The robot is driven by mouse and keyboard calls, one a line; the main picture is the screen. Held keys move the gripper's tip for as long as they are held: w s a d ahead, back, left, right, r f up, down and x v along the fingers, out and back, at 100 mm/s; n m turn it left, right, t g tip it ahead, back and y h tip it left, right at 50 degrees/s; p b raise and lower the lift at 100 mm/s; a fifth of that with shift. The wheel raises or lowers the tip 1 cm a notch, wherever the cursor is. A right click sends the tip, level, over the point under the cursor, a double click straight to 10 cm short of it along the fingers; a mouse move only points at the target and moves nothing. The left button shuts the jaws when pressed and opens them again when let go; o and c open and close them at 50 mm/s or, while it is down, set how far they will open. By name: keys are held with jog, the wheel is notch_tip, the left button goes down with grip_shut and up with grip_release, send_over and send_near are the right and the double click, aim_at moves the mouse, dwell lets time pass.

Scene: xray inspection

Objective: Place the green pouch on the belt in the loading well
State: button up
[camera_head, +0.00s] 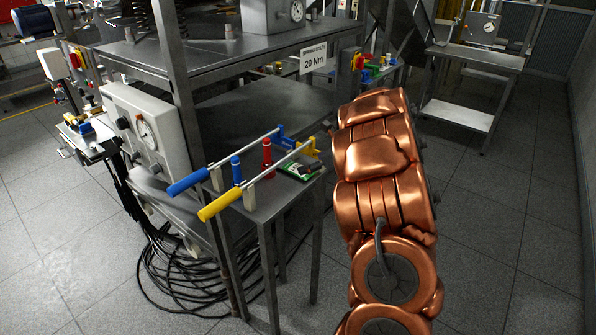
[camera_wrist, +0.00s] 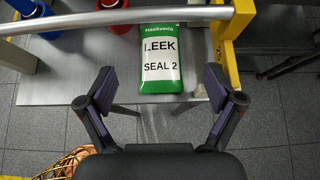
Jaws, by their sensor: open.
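The green pouch (camera_wrist: 162,58) lies flat on a small grey metal table (camera_head: 262,205), near its edge. It has a white label reading "LEEK SEAL 2". In the head view the pouch (camera_head: 300,170) is small, at the table's right side. My gripper (camera_wrist: 158,82) is open and empty, its two dark fingers spread to either side of the pouch's near end. I cannot tell the remaining distance; no contact shows. In the head view my copper arm fills the right and the gripper is hidden. I cannot make out a belt or loading well in either view.
A blue-handled lever (camera_head: 188,182) and a yellow-handled lever (camera_head: 220,206) cross the small table. Blue and red posts (camera_head: 267,158) stand beside them. In the wrist view a silver bar (camera_wrist: 130,18) and yellow bracket (camera_wrist: 232,45) border the pouch. Cables (camera_head: 180,275) lie on the floor.

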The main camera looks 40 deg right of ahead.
aim_at(296, 166)
jog(key=shift+p+x, duration=0.8)
jog(key=shift+x, duration=1.35)
jog(key=shift+p+x, duration=0.35)
jog(key=shift+x, duration=1.05)
jog(key=shift+r, duration=0.1)
jog(key=shift+c, duration=0.4)
jog(key=c, duration=1.3)
jog(key=shift+r, duration=0.1)
jog(key=shift+s+d+r+b, duration=0.15)
jog(key=shift+s+r+b, duration=0.2)
jog(key=shift+s, duration=0.1)
jog(key=b+v, duration=0.1)
jog(key=v, duration=0.8)
jog(key=b+v, duration=0.1)
jog(key=v, duration=0.4)
jog(key=shift+s+f+b, duration=0.2)
jog(key=shift+s+b, duration=0.15)
jog(key=shift+s, duration=0.25)
